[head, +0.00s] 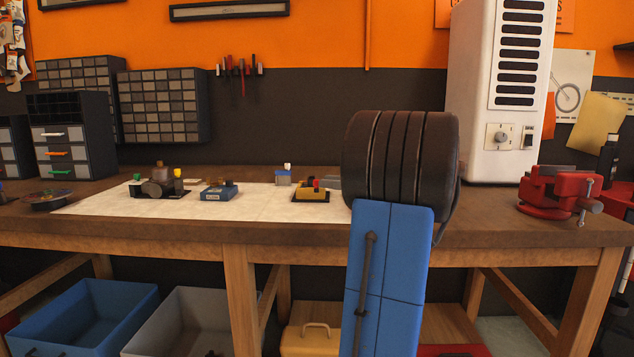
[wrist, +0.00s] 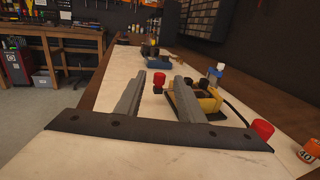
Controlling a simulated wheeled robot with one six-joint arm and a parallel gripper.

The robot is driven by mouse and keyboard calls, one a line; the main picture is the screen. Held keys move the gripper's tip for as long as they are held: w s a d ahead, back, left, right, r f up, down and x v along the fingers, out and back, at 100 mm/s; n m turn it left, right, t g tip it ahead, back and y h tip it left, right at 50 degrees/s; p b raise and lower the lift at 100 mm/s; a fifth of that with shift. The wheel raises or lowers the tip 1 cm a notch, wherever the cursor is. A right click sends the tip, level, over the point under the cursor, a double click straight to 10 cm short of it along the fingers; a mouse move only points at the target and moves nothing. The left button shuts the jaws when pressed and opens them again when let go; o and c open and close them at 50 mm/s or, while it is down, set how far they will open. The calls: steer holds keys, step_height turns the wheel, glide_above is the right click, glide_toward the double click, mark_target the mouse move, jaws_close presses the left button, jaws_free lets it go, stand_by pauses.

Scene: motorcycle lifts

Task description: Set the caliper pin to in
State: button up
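A yellow caliper-like body (wrist: 208,104) on a dark base lies right of centre in the wrist view, just beyond my right finger. It also shows small in the head view (head: 313,194). A red knob (wrist: 159,83) appears between the tips of my gripper (wrist: 160,77). Another red knob (wrist: 262,130) is nearer at the right. I cannot tell which of them is the caliper pin, or how far in it sits. My gripper is open, fingers well apart, with nothing clearly held. In the head view my arm hides the gripper.
A pale mat (head: 110,203) covers the bench. A blue block (head: 219,191) and a dark motor-like unit (head: 160,187) stand left. A white-topped fixture (wrist: 216,72) is behind the yellow body. An orange item marked 40 (wrist: 311,149) is near right. A red vise (head: 550,192) is at far right.

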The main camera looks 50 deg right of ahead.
steer(key=v, duration=0.8)
steer(key=shift+s+d, duration=0.1)
steer(key=shift+s, duration=0.2)
